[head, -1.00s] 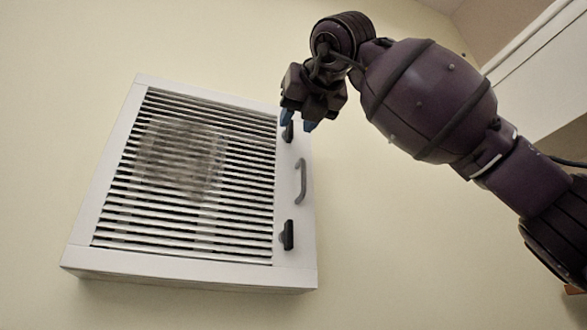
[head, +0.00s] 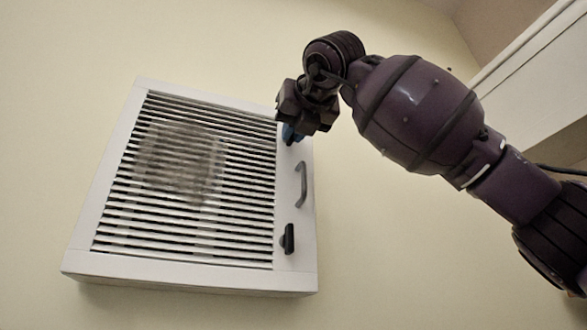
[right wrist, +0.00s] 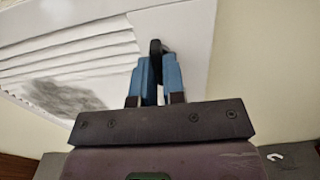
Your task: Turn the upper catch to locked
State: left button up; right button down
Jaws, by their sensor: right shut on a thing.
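A white louvred panel (head: 300,262) is on the wall, with a grey handle (head: 301,184) on its right side strip. The lower catch (head: 288,239) is black and stands roughly upright below the handle. The upper catch (right wrist: 155,47) is black and shows between the blue fingers in the right wrist view; in the head view my gripper mostly hides it. My right gripper (head: 292,135) is shut on the upper catch, and its fingers also show in the right wrist view (right wrist: 156,78). The catch's exact angle cannot be told. My left gripper is not in view.
A grey dusty patch (head: 180,160) covers part of the slats. A white cabinet or shelf (head: 535,75) stands out at the upper right. The wall below and right of the panel is clear.

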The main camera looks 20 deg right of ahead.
jog(key=shift+n, duration=0.3)
jog(key=shift+d+r+n+p, duration=0.1)
jog(key=shift+n+p, duration=3.3)
jog(key=shift+n, duration=5.2)
jog(key=c, duration=1.2)
grip_release()
jog(key=shift+s, duration=0.15)
